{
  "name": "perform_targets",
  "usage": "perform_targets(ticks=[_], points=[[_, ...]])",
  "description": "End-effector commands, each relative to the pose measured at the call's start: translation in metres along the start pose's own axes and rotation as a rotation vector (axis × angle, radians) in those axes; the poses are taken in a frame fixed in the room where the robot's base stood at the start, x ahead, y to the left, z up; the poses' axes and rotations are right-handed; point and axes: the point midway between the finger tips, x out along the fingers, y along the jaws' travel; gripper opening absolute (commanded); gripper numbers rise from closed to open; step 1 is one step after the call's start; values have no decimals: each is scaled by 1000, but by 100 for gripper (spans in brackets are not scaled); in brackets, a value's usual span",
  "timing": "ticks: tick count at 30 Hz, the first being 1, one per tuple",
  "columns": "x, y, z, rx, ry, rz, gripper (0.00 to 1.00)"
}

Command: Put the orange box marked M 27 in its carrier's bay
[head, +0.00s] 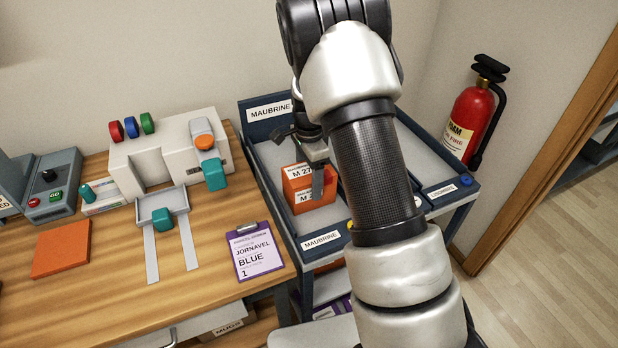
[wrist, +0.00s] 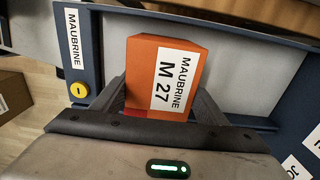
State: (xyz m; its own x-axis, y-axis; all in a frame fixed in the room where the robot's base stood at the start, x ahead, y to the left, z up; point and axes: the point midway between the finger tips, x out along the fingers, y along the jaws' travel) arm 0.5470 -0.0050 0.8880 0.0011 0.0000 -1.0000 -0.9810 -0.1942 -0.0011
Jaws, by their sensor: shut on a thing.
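The orange box (head: 301,193) has white labels reading M 27; in the wrist view the box (wrist: 172,68) reads MAUBRINE M 27. My gripper (head: 317,178) is shut on it, with one finger on each side in the wrist view (wrist: 165,105). The box is over or inside the grey bay (head: 272,158) of a blue-rimmed cart. This bay has a MAUBRINE sign (head: 269,111) at the back and a MAUBRINE label (head: 321,240) on its front edge. I cannot tell whether the box touches the bay floor. My arm hides much of the cart's middle.
A fire extinguisher (head: 470,120) hangs behind right. Open floor lies right.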

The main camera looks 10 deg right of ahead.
Motion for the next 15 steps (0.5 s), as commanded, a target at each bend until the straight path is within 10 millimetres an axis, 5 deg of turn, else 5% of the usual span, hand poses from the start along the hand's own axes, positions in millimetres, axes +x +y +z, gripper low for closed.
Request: perform_targets(ticks=[1,2,4,15], points=[[3,0,0,0,0,-1,36],[2,0,0,0,0,0,72],[2,0,0,0,0,0,84],[-4,0,0,0,0,0,86]])
